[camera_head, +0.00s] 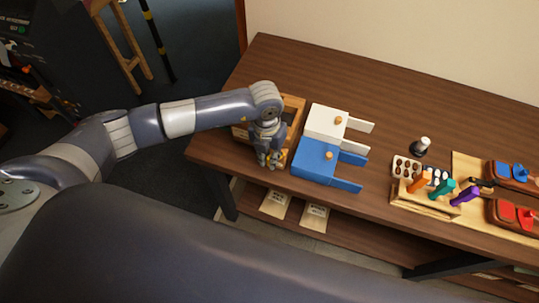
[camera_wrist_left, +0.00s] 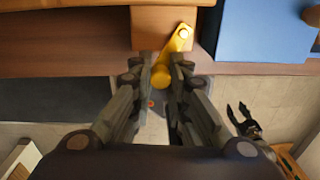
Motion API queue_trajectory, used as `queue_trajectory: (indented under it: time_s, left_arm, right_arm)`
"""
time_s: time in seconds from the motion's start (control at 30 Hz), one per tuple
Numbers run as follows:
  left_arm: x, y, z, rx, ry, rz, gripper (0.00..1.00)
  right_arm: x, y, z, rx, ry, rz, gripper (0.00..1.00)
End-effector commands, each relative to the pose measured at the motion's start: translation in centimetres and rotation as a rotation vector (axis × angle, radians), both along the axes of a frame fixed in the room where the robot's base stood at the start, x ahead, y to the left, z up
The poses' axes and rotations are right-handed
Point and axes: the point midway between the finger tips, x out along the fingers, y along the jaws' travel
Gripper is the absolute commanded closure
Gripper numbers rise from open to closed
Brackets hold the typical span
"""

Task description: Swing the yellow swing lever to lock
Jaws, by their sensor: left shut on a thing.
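The yellow swing lever (camera_wrist_left: 176,48) shows in the left wrist view on the front of a wooden block (camera_wrist_left: 160,24). Its upper end has a round pivot, and its arm slants down and left to a rounded end. My left gripper (camera_wrist_left: 165,82) is shut on that lower end, with one finger on each side. In the head view my left gripper (camera_head: 269,162) points down at the front of a wooden box (camera_head: 297,104), near the table's front edge. The lever is mostly hidden there behind the gripper.
A blue block (camera_head: 314,160) and a white block (camera_head: 325,122) with protruding tabs stand just right of the gripper. The table top (camera_head: 300,62) behind is clear.

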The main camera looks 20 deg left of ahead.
Motion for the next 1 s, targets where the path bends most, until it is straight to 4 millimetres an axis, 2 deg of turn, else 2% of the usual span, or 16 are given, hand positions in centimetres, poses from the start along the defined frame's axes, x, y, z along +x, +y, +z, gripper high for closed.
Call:
queue_trajectory:
  time_s: [0.27,0.8,1.0]
  left_arm:
    - [0.3,0.3,-0.3,-0.001,-0.003,-0.089,1.00]
    - [2.0,1.6,-0.6,0.000,-0.006,-0.524,1.00]
    - [2.6,1.9,-0.4,-0.001,-0.004,-0.658,1.00]
  right_arm:
    - [0.0,0.0,-1.9,0.000,0.000,0.000,0.60]
    - [-0.1,-0.1,-9.3,-0.001,0.001,0.001,0.60]
    - [-0.1,-0.1,-11.4,-0.001,0.001,0.001,0.60]
